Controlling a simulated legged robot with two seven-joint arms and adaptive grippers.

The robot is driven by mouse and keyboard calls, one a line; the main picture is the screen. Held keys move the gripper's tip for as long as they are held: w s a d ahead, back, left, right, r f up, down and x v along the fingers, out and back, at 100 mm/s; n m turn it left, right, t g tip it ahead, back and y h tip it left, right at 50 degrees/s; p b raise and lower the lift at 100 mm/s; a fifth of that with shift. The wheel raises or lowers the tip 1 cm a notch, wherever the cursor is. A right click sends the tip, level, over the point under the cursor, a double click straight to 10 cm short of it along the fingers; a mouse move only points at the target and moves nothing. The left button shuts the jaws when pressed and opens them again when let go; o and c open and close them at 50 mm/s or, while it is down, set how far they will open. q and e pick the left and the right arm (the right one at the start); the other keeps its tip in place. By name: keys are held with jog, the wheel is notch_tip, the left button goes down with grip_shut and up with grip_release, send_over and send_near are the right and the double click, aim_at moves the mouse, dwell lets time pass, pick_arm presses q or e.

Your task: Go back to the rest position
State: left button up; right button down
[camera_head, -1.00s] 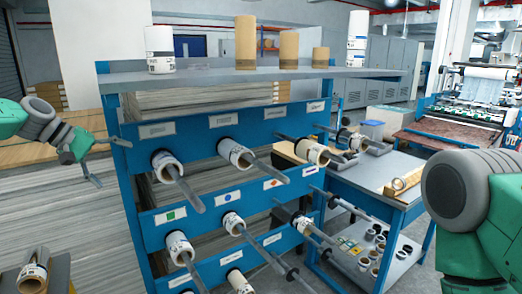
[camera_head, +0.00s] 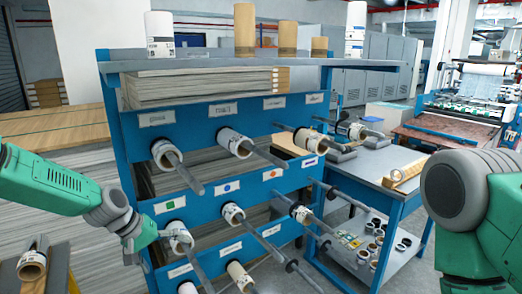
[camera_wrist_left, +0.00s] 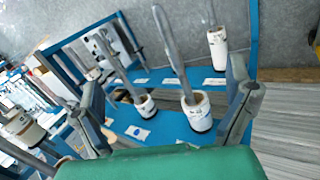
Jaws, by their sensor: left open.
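My left gripper (camera_head: 152,246) is low at the left in the head view, in front of the blue rack (camera_head: 142,125). It overlaps the lower-left part of the rack in the picture, close to a white roll (camera_head: 178,236) on a spindle. In the left wrist view its two fingers (camera_wrist_left: 165,85) stand wide apart with nothing gripped. Spindles with rolls show beyond and between them, including one white roll (camera_wrist_left: 198,112). Whether a finger touches the rack I cannot tell. My right arm (camera_head: 490,205) fills the right edge of the head view; its gripper is out of view.
Several grey spindles (camera_head: 268,155) stick out from the rack towards me. Upright rolls, such as a brown one (camera_head: 245,30), stand on its top shelf. A blue table (camera_head: 350,172) stands right of the rack. A roll in a wooden holder (camera_head: 33,264) is at lower left.

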pick_arm(q)
jog(key=s+d+f+m+g+y+b, duration=0.2)
jog(key=s+d+f+b, duration=0.15)
jog(key=s+f, duration=1.6)
jog(key=s+a+f+m+y+b, duration=0.1)
jog(key=s+a+f, duration=0.1)
jog(key=s, duration=0.9)
jog(key=s+a+f+m+y+b, duration=0.1)
jog(key=s+a, duration=0.3)
jog(key=s, duration=0.6)
jog(key=shift+s+a+f+m+y+b, duration=0.3)
jog(key=shift+s+f+m+y+b, duration=0.1)
jog(key=shift+m+y+b, duration=0.25)
jog(key=shift+w, duration=0.1)
